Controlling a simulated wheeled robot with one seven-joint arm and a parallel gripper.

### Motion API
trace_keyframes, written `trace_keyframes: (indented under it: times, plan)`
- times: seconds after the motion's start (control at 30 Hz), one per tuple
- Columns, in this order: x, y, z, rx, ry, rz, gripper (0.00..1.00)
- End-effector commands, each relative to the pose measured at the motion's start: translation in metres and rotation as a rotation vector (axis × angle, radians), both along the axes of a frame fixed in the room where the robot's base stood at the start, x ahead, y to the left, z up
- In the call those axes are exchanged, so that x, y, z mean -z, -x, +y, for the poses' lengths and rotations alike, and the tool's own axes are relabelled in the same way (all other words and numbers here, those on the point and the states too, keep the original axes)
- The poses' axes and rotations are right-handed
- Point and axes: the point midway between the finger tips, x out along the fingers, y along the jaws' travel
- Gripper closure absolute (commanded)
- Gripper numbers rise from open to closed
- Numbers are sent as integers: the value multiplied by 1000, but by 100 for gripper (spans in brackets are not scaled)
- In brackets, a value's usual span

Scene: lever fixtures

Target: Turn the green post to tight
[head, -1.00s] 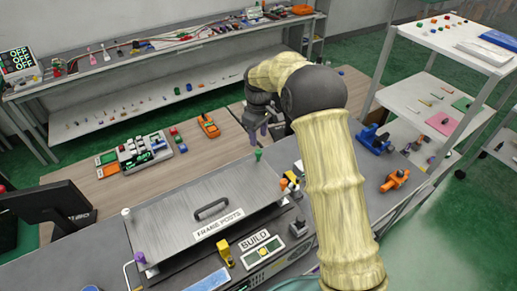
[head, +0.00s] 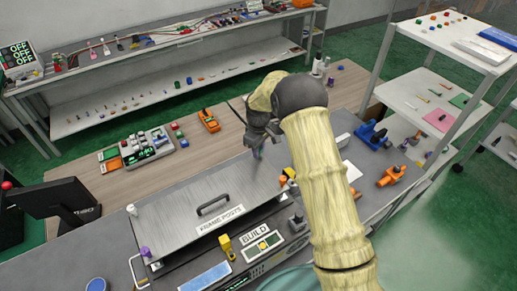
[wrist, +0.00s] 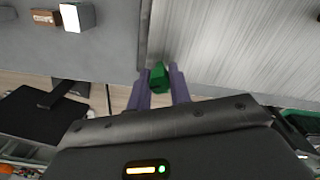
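The green post (wrist: 159,77) stands at the edge of the brushed metal plate of the frame-posts fixture (head: 180,222). In the wrist view it sits between the two purple fingers of my gripper (wrist: 160,88), one finger on each side. The post nearly fills the gap, and I cannot tell whether both fingers touch it. In the head view my gripper (head: 258,152) is low over the plate's far right corner, and the post is mostly hidden there. No tight mark can be read.
A white post (head: 131,209) and a purple post (head: 145,252) stand at the plate's left corners. A black handle (head: 212,204) rises mid-plate. Yellow parts (head: 226,246) and a BUILD panel (head: 263,245) lie in front. A blue clamp-like part (head: 371,134) is at right.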

Motion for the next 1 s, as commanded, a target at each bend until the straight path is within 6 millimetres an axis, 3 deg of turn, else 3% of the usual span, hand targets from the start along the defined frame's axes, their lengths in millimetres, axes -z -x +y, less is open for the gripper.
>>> trace_keyframes:
  times: [0.1,0.57,1.0]
  plan:
    - [0,0,0,0,1,-1,100]
    - [1,-1,0,73,0,-4,100]
    - [2,-1,0,394,0,-5,100]
